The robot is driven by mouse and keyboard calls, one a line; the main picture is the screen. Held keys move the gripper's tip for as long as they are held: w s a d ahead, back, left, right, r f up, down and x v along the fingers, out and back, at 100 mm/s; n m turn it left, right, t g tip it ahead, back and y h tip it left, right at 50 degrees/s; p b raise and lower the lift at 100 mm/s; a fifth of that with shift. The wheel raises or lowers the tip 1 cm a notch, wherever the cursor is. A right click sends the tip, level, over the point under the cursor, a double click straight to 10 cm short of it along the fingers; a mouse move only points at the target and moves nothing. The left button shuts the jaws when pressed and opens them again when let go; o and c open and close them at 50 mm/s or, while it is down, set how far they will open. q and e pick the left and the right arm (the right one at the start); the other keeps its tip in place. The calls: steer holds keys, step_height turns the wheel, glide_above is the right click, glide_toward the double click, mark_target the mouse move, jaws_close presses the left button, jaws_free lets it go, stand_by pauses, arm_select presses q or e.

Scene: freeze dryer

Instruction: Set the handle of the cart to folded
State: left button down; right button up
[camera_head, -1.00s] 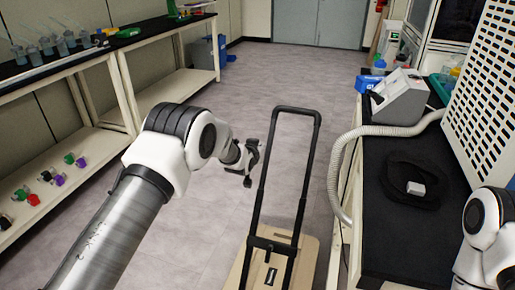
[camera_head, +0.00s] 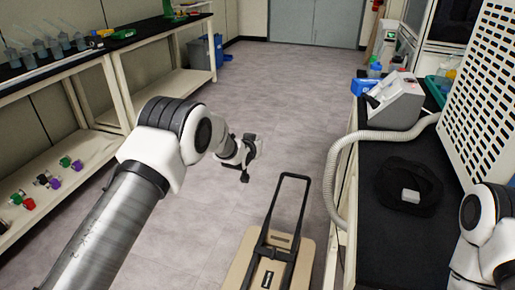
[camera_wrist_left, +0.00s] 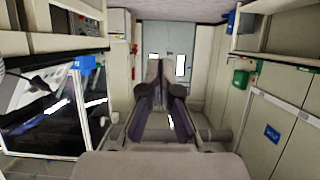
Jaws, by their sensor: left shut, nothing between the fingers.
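The cart has a light wooden platform (camera_head: 304,262) and stands on the floor at the bottom middle of the head view. Its black U-shaped handle (camera_head: 295,176) rises from the platform and leans away slightly. It stands short, its top bar well below the level of the bench top. My left gripper (camera_head: 246,172) is left of and above the handle's top bar, apart from it. Its fingers (camera_wrist_left: 160,75) are together and empty in the left wrist view, where the cart does not show. My right arm is at the right edge; its gripper is out of the frame.
A black-topped bench (camera_head: 378,245) with a grey hose (camera_head: 333,170) stands close on the cart's right. A grey device (camera_head: 396,103) sits on it. White shelving (camera_head: 125,80) lines the left. The floor between is free.

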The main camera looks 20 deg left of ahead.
arm_select(q)
step_height(320, 180, up, 10)
steer(key=s, duration=0.1)
arm_select(e)
steer(key=shift+r, duration=0.3)
arm_select(q)
steer(key=shift+s, duration=0.1)
steer(key=s+a+f+g+p, duration=0.3)
steer(key=s+f+g+p, duration=0.55)
steer(key=s+f, duration=1.5)
steer(key=s+r+g+p, duration=0.1)
steer(key=s+g, duration=0.3)
steer(key=s, duration=2.9)
steer(key=shift+s+n+g+p, duration=0.15)
steer(key=shift+n+g+p, duration=0.25)
steer(key=shift+p, duration=0.35)
arm_select(e)
step_height(320, 180, up, 11)
